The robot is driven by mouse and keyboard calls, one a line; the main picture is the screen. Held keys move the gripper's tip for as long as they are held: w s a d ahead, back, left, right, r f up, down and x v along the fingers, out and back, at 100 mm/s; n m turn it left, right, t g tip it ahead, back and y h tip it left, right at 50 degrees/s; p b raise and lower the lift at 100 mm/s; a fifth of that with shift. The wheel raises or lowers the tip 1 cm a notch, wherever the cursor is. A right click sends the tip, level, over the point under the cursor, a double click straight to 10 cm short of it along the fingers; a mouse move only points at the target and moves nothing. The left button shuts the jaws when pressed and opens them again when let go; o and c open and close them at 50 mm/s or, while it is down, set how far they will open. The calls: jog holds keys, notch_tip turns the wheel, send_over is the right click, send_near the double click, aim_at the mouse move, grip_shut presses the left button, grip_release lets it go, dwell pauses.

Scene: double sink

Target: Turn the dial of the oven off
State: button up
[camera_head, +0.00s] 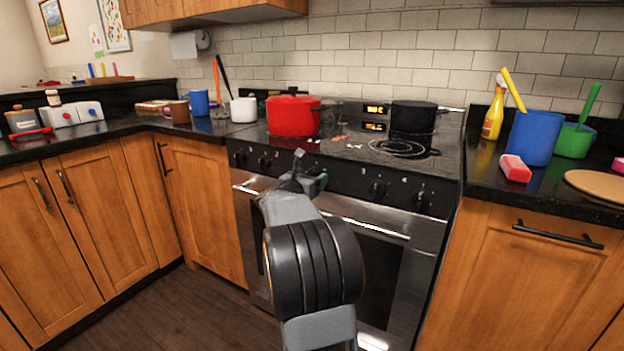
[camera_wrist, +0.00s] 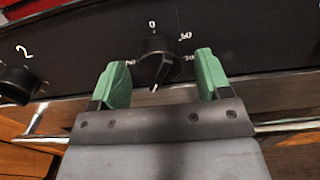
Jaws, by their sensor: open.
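The oven (camera_head: 345,205) stands in the middle, with a black front panel carrying several dials. In the wrist view a round black dial (camera_wrist: 155,62) sits between the green fingers of my gripper (camera_wrist: 161,75). Its pointer is turned down and slightly left, away from the "0" mark above it. The fingers stand on either side of the dial, open; whether they touch it I cannot tell. In the head view my gripper (camera_head: 305,181) is at the panel, and my arm hides the dial there.
Another dial (camera_wrist: 20,84) marked "2" is at the left in the wrist view. The oven handle (camera_wrist: 50,137) runs below the panel. A red pot (camera_head: 292,115) and a black pot (camera_head: 413,116) stand on the cooktop. A drawer handle (camera_head: 557,235) juts out at right.

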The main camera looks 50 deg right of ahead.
jog(key=shift+d, duration=0.3)
jog(key=c, duration=0.9)
